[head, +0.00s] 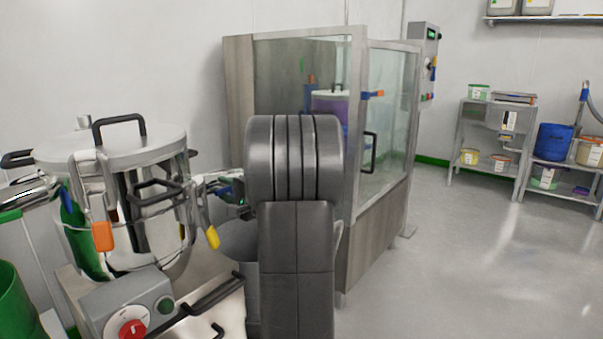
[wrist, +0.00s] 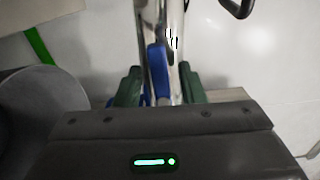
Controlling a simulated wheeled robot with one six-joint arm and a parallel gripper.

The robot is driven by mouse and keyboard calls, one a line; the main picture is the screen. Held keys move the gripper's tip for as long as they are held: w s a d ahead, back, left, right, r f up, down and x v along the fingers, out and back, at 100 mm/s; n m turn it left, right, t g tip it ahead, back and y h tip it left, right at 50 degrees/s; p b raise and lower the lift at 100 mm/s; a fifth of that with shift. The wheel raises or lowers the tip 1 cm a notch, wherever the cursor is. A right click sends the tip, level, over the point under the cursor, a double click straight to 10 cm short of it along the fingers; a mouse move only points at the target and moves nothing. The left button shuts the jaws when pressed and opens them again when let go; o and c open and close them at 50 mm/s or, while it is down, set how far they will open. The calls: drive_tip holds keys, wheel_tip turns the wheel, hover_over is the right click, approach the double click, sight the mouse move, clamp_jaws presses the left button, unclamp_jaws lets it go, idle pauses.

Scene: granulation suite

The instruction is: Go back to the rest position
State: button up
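My gripper (head: 222,190) is at the right side of a shiny metal vessel (head: 140,235), partly hidden by my arm in the head view. In the wrist view, its two dark green fingers (wrist: 159,90) stand apart. A blue-handled lever (wrist: 157,62) lies between them, in front of a shiny metal tube or wall. A gap shows between the blue handle and the right finger, so the gripper looks open around the handle. Whether a finger touches it is not clear.
The vessel has a lid with a black handle (head: 118,120), orange (head: 102,237) and yellow (head: 212,237) clamp grips. A control box with a red knob (head: 131,329) is in front. A glass-walled cabinet (head: 385,110) stands behind my arm. The floor at right is clear, before shelves (head: 488,145).

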drive_tip(key=shift+r+m+p, duration=0.3)
drive_tip(key=shift+m+p, duration=0.5)
drive_tip(key=shift+p, duration=0.7)
drive_tip(key=shift+r+m+p, duration=0.25)
drive_tip(key=shift+m+p, duration=0.55)
drive_tip(key=shift+p, duration=0.7)
drive_tip(key=shift+d+m+p, duration=0.1)
drive_tip(key=shift+m+p, duration=0.3)
drive_tip(key=shift+p, duration=0.25)
drive_tip(key=shift+f+m+p, duration=0.15)
drive_tip(key=shift+m+p, duration=0.15)
drive_tip(key=shift+p, duration=0.15)
